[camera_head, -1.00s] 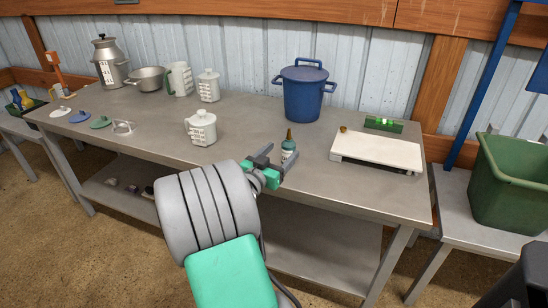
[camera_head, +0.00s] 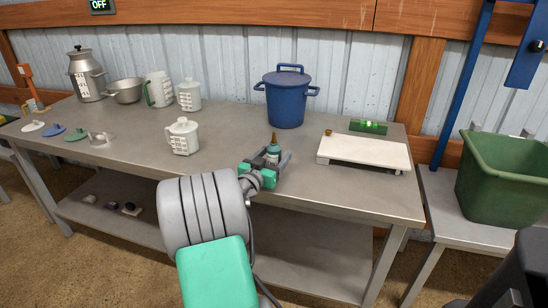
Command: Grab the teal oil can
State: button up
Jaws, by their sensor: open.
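The teal oil can (camera_head: 273,148) stands upright on the metal table (camera_head: 215,128), near its front middle. It is a small bottle with a brown pointed tip and a pale label. My gripper (camera_head: 271,157) is open, with its fingers on either side of the can. The lower part of the can is hidden behind the gripper, and I cannot tell whether the fingers touch it.
A blue lidded pot (camera_head: 286,97) stands behind the can. A white board (camera_head: 363,152) lies to the right, with a green level (camera_head: 368,127) behind it. A green bin (camera_head: 505,180) is at far right.

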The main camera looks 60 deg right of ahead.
jog(key=shift+c, duration=0.3)
grip_shut()
dwell(0.3)
